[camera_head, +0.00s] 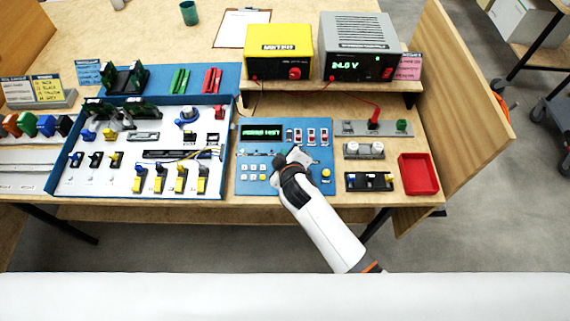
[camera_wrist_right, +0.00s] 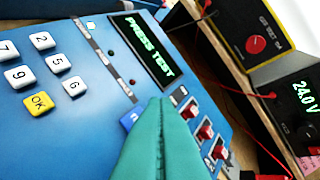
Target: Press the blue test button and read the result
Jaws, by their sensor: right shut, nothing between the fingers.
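The blue tester panel (camera_head: 247,184) lies on the bench, with a keypad at its lower left. Its dark display (camera_head: 262,133) has green text; in the right wrist view the display (camera_wrist_right: 142,46) reads "PRESS TEST". My right gripper (camera_head: 281,161) is over the middle of the panel, shut and empty. Its teal fingers (camera_wrist_right: 160,105) fill the lower middle of the right wrist view. A blue button (camera_wrist_right: 129,119) shows just left of the fingertips, partly hidden by them. I cannot tell whether the fingers touch it. My left gripper is out of view.
Red toggle switches (camera_wrist_right: 204,132) sit close right of the fingers. A yellow key marked OK (camera_wrist_right: 40,102) is on the keypad. A yellow unit (camera_head: 279,45) and a grey supply (camera_head: 357,50) showing 24.0 V stand behind. A white parts tray (camera_head: 120,187) is left, a red bin (camera_head: 418,174) right.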

